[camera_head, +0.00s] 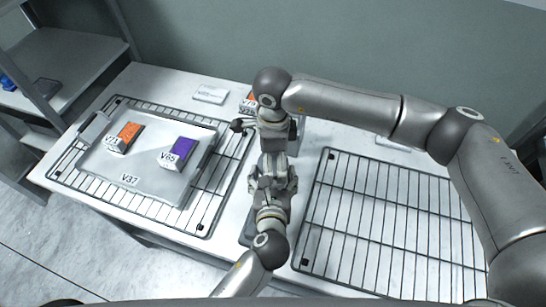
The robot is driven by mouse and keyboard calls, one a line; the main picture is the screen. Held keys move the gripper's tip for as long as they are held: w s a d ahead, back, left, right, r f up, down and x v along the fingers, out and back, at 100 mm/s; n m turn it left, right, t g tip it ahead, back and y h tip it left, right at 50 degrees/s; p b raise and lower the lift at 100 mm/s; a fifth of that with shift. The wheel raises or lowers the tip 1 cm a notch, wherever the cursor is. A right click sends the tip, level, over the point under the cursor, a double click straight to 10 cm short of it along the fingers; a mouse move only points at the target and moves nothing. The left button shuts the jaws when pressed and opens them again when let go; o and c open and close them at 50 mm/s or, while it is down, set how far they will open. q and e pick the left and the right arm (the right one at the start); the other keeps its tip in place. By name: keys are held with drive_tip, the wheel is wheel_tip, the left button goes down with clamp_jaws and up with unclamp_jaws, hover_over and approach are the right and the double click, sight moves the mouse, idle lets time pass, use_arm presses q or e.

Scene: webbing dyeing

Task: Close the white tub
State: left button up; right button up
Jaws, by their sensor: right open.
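My right gripper (271,184) hangs in the middle of the table, between the two racks, with its jaws open. I see nothing held in it. My left arm comes up from the bottom edge and overlaps it in the picture, so my left gripper's jaws cannot be made out. I cannot clearly pick out a white tub or its lid; the arms cover much of the middle of the table. A grey edge shows just right of my right wrist, too little to name.
At left a wire rack (207,224) bears a grey tray (140,165) marked V37, with an orange block (129,131) and a purple block (183,146). A white labelled piece (211,94) lies behind. The right wire rack (385,205) is empty. A metal shelf (75,65) stands far left.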

wheel_tip(320, 180, up, 12)
drive_tip(key=shift+f, duration=0.15)
idle(0.3)
use_arm(q)
drive_tip(key=o, duration=2.1)
drive_tip(key=shift+c, duration=0.2)
drive_tip(key=v, duration=1.2)
